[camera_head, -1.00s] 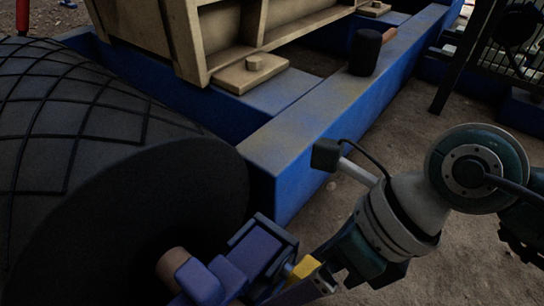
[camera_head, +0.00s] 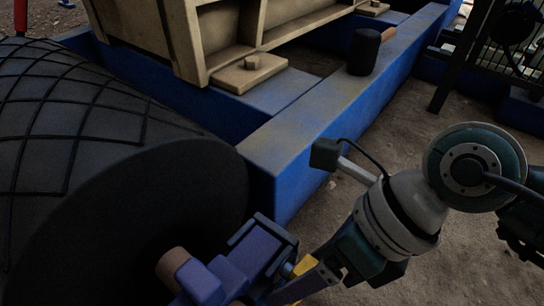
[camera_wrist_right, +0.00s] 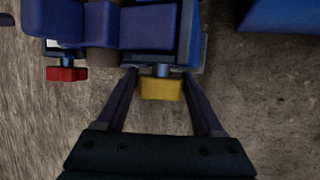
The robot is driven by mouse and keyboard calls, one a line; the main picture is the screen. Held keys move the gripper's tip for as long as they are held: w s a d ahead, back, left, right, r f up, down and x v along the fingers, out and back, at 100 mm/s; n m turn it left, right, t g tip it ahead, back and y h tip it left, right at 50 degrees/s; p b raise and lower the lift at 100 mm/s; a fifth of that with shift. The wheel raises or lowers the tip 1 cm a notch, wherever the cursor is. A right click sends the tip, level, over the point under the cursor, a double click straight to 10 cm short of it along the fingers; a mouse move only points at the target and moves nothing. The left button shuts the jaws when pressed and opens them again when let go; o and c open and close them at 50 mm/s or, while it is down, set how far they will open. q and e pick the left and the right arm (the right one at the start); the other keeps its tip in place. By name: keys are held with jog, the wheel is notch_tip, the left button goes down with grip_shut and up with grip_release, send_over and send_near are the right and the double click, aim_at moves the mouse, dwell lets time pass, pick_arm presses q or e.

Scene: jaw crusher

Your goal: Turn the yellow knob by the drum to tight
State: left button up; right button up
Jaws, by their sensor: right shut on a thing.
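The yellow knob (camera_wrist_right: 160,89) sits on a short shaft at the end of the blue bearing bracket (camera_wrist_right: 148,28) by the drum. My right gripper (camera_wrist_right: 162,80) has its two fingers on either side of the knob and is shut on it. In the head view the knob (camera_head: 304,265) shows as a small yellow patch, partly hidden by my right gripper (camera_head: 300,280). The big black drum (camera_head: 90,130) with a diamond tread fills the left. My left gripper is out of view.
A red knob (camera_wrist_right: 67,73) is on the same bracket, left of the yellow one in the wrist view. A blue frame beam (camera_head: 330,115) runs behind, with a black-headed hammer (camera_head: 364,52) on it. Bare ground (camera_head: 410,130) lies to the right.

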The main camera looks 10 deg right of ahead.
jog(key=shift+d+g+y, duration=0.15)
jog(key=shift+g+y, duration=0.25)
jog(key=o, duration=1.4)
jog(key=p+v, duration=0.7)
jog(key=v, duration=0.2)
jog(key=shift+d+r+p, duration=0.25)
jog(key=shift+d+p, duration=0.05)
jog(key=shift+p, duration=0.1)
